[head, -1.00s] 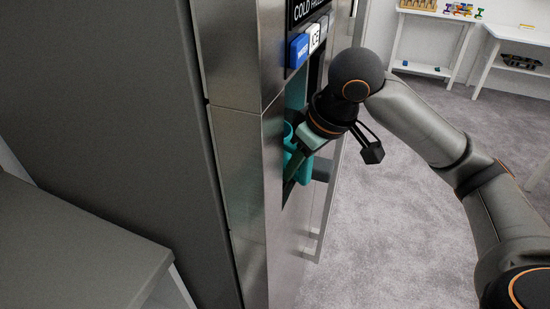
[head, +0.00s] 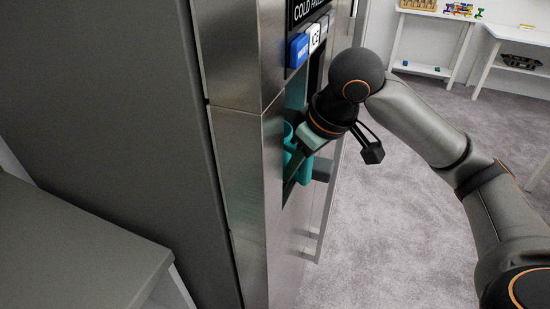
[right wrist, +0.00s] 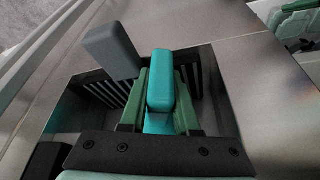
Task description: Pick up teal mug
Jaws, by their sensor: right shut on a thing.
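The teal mug (head: 289,140) stands in the dispenser recess on the fridge front, partly hidden by the recess edge and my right gripper. My right gripper (head: 294,166) reaches into the recess from the right. In the right wrist view the teal mug (right wrist: 161,82) shows as a rounded teal bar between the two green fingers of my right gripper (right wrist: 160,105). The fingers are shut on this part, which looks like the handle. The mug's body is mostly hidden beneath it. My left gripper is not in view.
A grey lever (right wrist: 112,50) stands beside the mug in the recess, above a dark slatted grille (right wrist: 105,90). The steel fridge (head: 235,160) has blue and white buttons (head: 299,50) above the recess. A grey counter (head: 75,250) is at lower left. Carpet (head: 410,220) lies clear at right.

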